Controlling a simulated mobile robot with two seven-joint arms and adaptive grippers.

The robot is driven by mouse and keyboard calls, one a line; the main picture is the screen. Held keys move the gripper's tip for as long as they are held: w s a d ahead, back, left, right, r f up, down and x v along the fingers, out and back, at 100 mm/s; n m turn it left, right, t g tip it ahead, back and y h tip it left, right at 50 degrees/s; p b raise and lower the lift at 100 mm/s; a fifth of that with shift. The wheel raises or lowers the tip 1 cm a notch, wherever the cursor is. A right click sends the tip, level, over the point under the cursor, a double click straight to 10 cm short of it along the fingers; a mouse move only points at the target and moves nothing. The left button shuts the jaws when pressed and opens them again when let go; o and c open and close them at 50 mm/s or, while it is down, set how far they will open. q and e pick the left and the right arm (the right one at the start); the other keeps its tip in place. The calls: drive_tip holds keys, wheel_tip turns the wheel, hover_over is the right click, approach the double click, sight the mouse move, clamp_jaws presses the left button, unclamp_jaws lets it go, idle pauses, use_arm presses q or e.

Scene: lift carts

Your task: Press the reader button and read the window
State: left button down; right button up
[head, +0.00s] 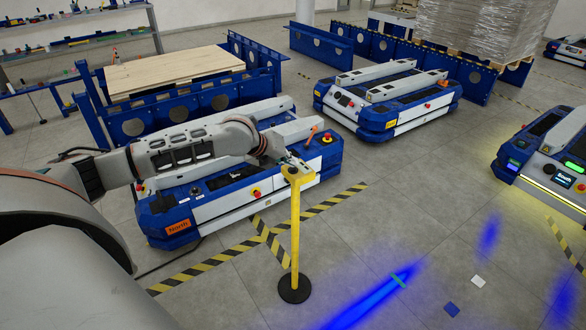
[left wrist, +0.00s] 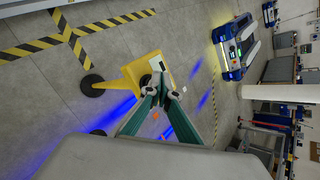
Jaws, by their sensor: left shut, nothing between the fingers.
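The reader stands on a yellow post (head: 295,225) with a round black base (head: 294,288). In the left wrist view the reader's yellow head (left wrist: 138,73) carries a pale panel right at the fingertips. I cannot make out the button or anything in the window. My left gripper (head: 294,163) reaches from the left to the top of the post. In the left wrist view the left gripper (left wrist: 164,90) is shut and empty, with its green fingers at the reader head. I cannot tell whether it touches. My right gripper is not in view.
A blue-and-white cart marked North (head: 178,228) lies under my left arm. Another cart (head: 385,98) stands behind, and a lit cart (head: 545,165) at right. Small flat pieces, one white (head: 478,280) and one blue (head: 451,308), lie on the open floor.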

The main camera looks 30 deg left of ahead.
use_arm(q)
drive_tip(key=shift+f, duration=0.2)
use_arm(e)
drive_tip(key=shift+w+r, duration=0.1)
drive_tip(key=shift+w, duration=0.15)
use_arm(q)
drive_tip(key=shift+f, duration=0.15)
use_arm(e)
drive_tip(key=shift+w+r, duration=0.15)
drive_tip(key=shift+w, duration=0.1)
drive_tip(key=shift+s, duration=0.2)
use_arm(q)
drive_tip(key=shift+r+p, duration=0.4)
drive_tip(key=shift+r, duration=0.05)
drive_tip(key=shift+r+p, duration=0.4)
drive_tip(key=shift+r, duration=0.05)
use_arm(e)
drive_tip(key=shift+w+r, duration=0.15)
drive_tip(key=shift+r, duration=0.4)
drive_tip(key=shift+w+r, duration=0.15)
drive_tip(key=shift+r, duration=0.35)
use_arm(q)
drive_tip(key=shift+f, duration=0.1)
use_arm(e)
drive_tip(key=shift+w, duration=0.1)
